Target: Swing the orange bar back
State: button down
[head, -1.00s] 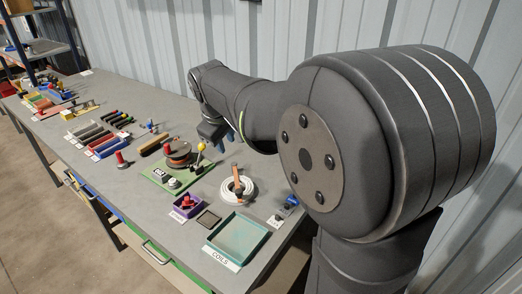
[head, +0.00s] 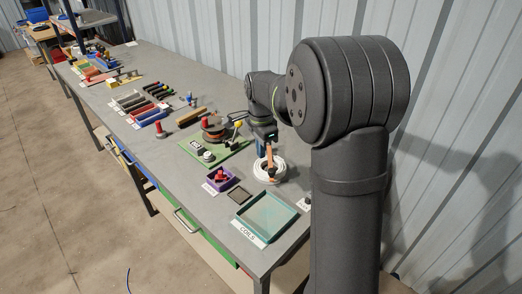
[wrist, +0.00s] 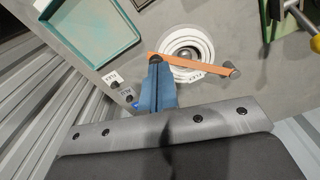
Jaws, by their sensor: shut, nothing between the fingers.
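The orange bar (wrist: 190,63) lies across the coil of white cable (wrist: 187,38) in the wrist view. A dark knob sits at its left end and a grey round post at its right end. In the head view the bar (head: 268,156) shows above the white coil (head: 269,172), partly behind my gripper. My gripper (wrist: 155,64) has blue fingers, shut and empty, with the tips at the bar's dark-knob end. I cannot tell whether they touch it. The gripper (head: 262,150) points down beside the coil in the head view.
A teal tray (head: 249,224) labelled COILS stands in front of the coil. A purple bin (head: 210,181) with red pieces and a small dark square pad (head: 239,195) are to the left. A green board (head: 215,157) carries a spool and a yellow-ball lever (head: 238,124). A corrugated wall runs behind.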

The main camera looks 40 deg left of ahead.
jog(key=shift+m, duration=0.6)
jog(key=shift+f, duration=4.05)
jog(key=w+d, duration=0.2)
jog(key=w, duration=0.1)
jog(key=w+d, duration=0.3)
jog(key=shift+w+d, duration=0.15)
jog(key=shift+w, duration=0.05)
jog(key=shift+w+d, duration=0.25)
jog(key=shift+w, duration=0.35)
jog(key=shift+w+d, duration=0.25)
jog(key=shift+w, duration=0.3)
jog(key=shift+w+d, duration=0.25)
jog(key=shift+w, duration=0.8)
jog(key=shift+w+d, duration=0.2)
jog(key=shift+w, duration=0.8)
